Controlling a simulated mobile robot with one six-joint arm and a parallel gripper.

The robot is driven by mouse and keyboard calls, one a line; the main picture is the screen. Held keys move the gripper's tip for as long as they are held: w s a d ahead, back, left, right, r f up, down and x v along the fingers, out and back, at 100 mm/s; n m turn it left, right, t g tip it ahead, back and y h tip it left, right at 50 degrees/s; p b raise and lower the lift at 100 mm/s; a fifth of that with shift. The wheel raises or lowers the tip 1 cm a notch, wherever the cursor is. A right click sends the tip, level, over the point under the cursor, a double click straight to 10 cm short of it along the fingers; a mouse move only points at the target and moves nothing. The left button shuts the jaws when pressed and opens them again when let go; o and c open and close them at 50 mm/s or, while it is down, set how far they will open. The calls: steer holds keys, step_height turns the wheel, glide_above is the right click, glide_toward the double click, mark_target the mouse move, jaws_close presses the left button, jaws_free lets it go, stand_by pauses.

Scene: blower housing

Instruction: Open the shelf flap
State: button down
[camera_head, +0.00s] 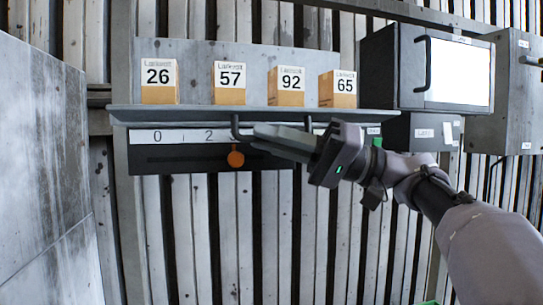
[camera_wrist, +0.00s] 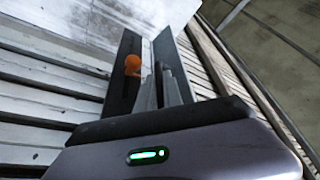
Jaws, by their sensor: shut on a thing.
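The shelf flap (camera_head: 180,116) is a long grey panel, seen almost edge-on below a row of numbered boxes. A dark bar handle (camera_head: 236,128) hangs at its front edge; its middle is hidden by my fingers. My gripper (camera_head: 268,138) reaches in from the right, its long grey fingers closed at the handle. In the wrist view the fingers (camera_wrist: 162,88) lie close together beside a dark strip, and the grip on the handle is hard to make out.
Boxes marked 26 (camera_head: 159,94), 57 (camera_head: 229,96), 92 (camera_head: 286,98) and 65 (camera_head: 338,101) stand above the flap. Below is a dark scale panel (camera_head: 190,160) with an orange knob (camera_head: 236,159), close under my fingers. A dark cabinet (camera_head: 379,68) stands right.

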steer(key=shift+w+f+n+g+b, duration=0.15)
steer(key=shift+n+g+b, duration=0.25)
steer(key=shift+n, duration=0.2)
steer(key=c, duration=1.5)
jaws_free()
